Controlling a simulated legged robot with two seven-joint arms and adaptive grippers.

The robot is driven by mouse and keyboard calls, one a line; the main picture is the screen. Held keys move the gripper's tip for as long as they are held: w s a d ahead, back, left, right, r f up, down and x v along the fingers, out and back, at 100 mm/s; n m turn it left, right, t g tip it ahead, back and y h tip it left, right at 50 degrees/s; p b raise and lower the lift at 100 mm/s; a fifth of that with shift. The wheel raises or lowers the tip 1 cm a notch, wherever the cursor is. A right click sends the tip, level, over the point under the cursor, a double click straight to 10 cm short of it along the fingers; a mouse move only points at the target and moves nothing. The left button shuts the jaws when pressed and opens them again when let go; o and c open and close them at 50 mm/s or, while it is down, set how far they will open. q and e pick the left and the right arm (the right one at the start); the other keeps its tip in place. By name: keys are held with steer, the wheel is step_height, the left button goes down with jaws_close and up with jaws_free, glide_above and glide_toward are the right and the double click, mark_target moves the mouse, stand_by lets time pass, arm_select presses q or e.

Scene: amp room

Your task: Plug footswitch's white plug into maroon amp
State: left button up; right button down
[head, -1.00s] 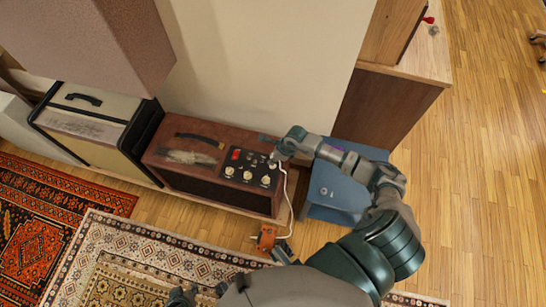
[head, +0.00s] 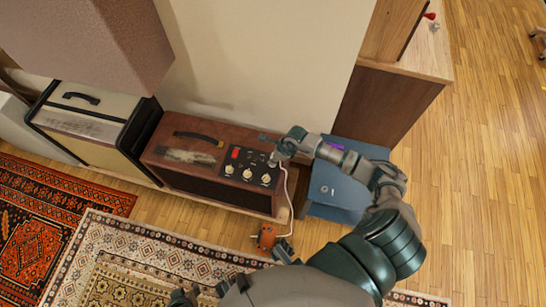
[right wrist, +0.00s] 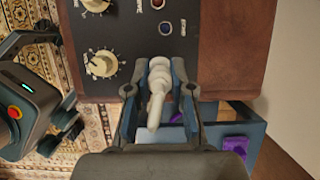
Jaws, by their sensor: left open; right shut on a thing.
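The maroon amp (head: 230,190) stands by the wall in the head view, with its dark knob panel (head: 236,158) facing up. My right gripper (head: 273,161) is at the panel's right end. In the right wrist view it (right wrist: 158,100) is shut on the white plug (right wrist: 157,97), with a finger on each side. The plug's far end is at the panel's edge; I cannot tell whether it sits in a socket. A white cable (head: 287,190) runs down to the orange footswitch (head: 266,237) on the floor. My left gripper (head: 184,297) is open and low at the bottom edge, away from the amp.
A blue box (head: 340,190) with purple things in it stands right of the amp. A cream and black amp (head: 85,125) stands to the left. A wooden cabinet (head: 385,115) is behind. Patterned rugs (head: 110,250) cover the floor in front; wooden floor lies open at right.

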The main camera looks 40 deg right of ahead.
steer(key=shift+f, duration=0.4)
steer(key=c, duration=0.9)
jaws_free()
steer(key=shift+c, duration=0.2)
steer(key=v, duration=1.2)
steer(key=shift+w+a, duration=0.1)
